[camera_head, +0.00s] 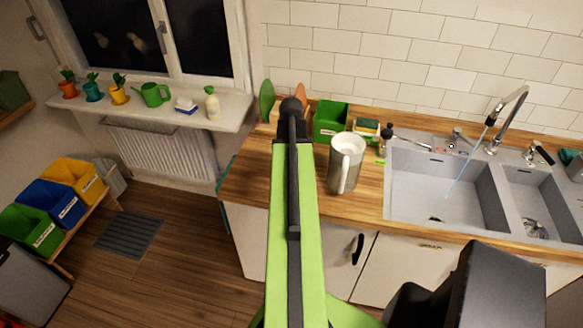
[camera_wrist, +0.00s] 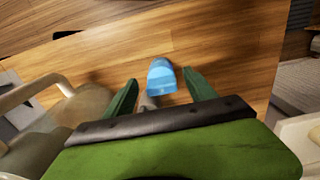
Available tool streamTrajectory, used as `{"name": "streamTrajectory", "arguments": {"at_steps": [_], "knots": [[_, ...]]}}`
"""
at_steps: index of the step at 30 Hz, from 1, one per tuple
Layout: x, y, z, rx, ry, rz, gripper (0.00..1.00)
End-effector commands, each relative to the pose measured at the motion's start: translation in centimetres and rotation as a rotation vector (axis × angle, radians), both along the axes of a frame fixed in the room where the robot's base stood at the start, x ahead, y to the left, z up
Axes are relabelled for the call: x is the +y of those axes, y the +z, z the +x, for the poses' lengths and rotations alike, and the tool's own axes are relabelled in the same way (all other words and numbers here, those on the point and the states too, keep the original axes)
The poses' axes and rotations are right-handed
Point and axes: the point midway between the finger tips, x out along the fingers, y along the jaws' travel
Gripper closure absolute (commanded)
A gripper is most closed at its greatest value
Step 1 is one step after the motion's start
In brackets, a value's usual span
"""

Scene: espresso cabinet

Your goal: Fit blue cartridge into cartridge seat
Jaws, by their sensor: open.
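The blue cartridge (camera_wrist: 162,77) shows in the wrist view as a small blue, rounded piece near a wooden surface. My gripper (camera_wrist: 162,92) is open, with one dark green finger on each side of the cartridge. Its lower part runs down toward the dark bar of my gripper, and a small grey piece shows just below it. In the head view my green arm covers this spot, so the cartridge and fingers are hidden. I cannot make out the cartridge seat in either view.
A pale jug (camera_head: 345,160) stands on the wooden counter (camera_head: 258,185), right of my arm. A green box (camera_head: 330,120) is behind it. The sink (camera_head: 430,185) lies further right with its tap running. In the wrist view a beige handle (camera_wrist: 32,90) is close on the left.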

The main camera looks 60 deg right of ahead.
Motion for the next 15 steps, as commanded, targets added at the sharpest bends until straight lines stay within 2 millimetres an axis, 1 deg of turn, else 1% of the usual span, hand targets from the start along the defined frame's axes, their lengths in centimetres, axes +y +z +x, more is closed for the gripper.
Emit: {"name": "streamTrajectory", "arguments": {"at_steps": [1, 6, 15], "knots": [[0.0, 1.8, 0.0, 0.000, 0.000, 0.000, 0.36], [0.3, 5.7, -0.1, 0.000, 0.000, 0.000, 0.36], [0.3, 12.5, -0.1, 0.000, -0.001, 0.000, 0.36]]}}
